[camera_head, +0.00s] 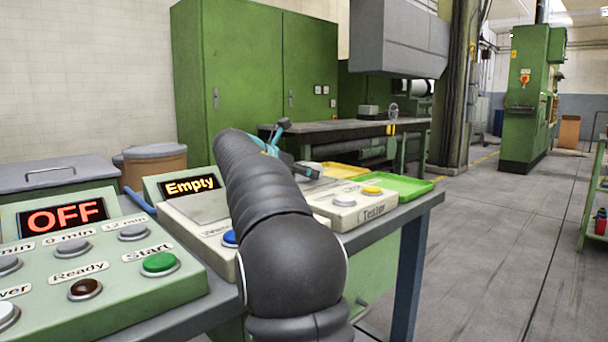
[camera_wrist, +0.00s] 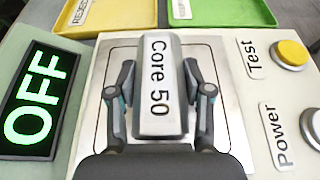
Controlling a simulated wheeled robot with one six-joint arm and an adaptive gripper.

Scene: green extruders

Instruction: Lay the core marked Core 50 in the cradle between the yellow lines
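The core marked Core 50 (camera_wrist: 161,62) is a grey block with a white label, seen in the wrist view over the metal plate (camera_wrist: 221,62) of the tester. My gripper (camera_wrist: 160,78) has one finger on each side of the core, and both pads appear to touch it. Whether the core rests on the plate or is just above it is unclear. In the head view my arm hides most of the gripper and the core. Yellow marks (camera_head: 391,129) show on the far bench (camera_head: 345,126); the cradle there is too small to make out.
The tester (camera_head: 352,204) has Test and Power buttons and an OFF display (camera_wrist: 37,104). A yellow tray (camera_head: 343,168) and a green tray (camera_head: 408,188) lie behind it. A panel (camera_head: 92,260) with buttons stands at left. Open floor (camera_head: 490,240) lies to the right.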

